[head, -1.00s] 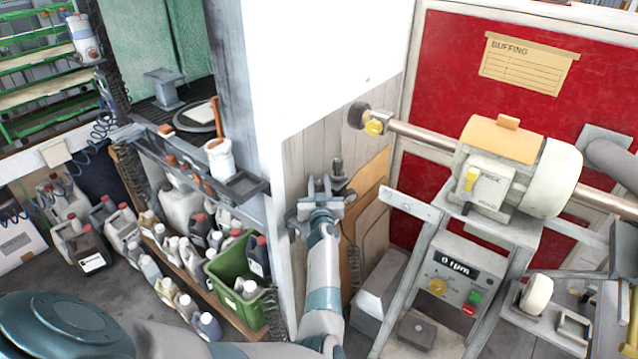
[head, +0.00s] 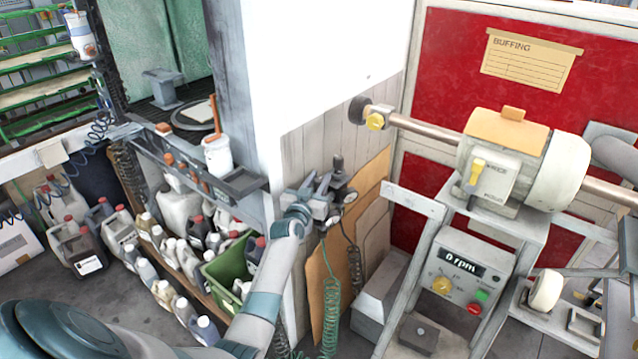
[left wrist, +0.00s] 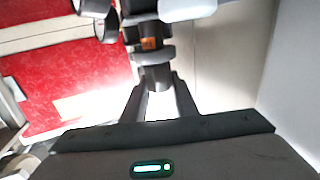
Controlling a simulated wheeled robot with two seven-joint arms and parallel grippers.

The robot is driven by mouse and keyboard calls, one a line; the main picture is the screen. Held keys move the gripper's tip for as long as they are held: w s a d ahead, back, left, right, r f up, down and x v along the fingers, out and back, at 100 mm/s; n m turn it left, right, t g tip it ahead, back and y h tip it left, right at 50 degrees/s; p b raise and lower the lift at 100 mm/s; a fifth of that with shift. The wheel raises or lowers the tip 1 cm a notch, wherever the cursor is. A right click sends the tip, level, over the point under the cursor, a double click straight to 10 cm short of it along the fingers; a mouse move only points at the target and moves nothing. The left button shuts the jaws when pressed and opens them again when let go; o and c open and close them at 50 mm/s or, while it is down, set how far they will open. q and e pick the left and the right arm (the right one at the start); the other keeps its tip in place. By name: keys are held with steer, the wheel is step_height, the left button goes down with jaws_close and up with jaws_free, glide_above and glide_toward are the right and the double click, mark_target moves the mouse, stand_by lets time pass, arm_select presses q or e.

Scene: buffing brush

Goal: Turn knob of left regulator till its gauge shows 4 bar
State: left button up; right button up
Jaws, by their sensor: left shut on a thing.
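In the left wrist view the dark round knob (left wrist: 157,78) sits between the two fingertips, below a dark body with an orange mark. The left regulator's body is mostly hidden behind the gripper in the head view. Another dark regulator (head: 340,170) with a knob on top shows just right of the gripper. Round gauge-like parts (left wrist: 104,22) show at the upper left of the wrist view; no dial reading is legible. My right gripper is not in view.
A green coiled hose (head: 330,315) hangs below the regulators. The buffing machine (head: 500,165) stands to the right, its control box (head: 460,280) showing 0 rpm. Several jugs and a green crate (head: 222,272) stand at lower left, under a narrow shelf (head: 190,165).

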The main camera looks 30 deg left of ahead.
arm_select(q)
steer(key=shift+a+r, duration=0.1)
steer(key=shift+r, duration=0.1)
steer(key=o, duration=0.8)
steer(key=shift+f, duration=0.1)
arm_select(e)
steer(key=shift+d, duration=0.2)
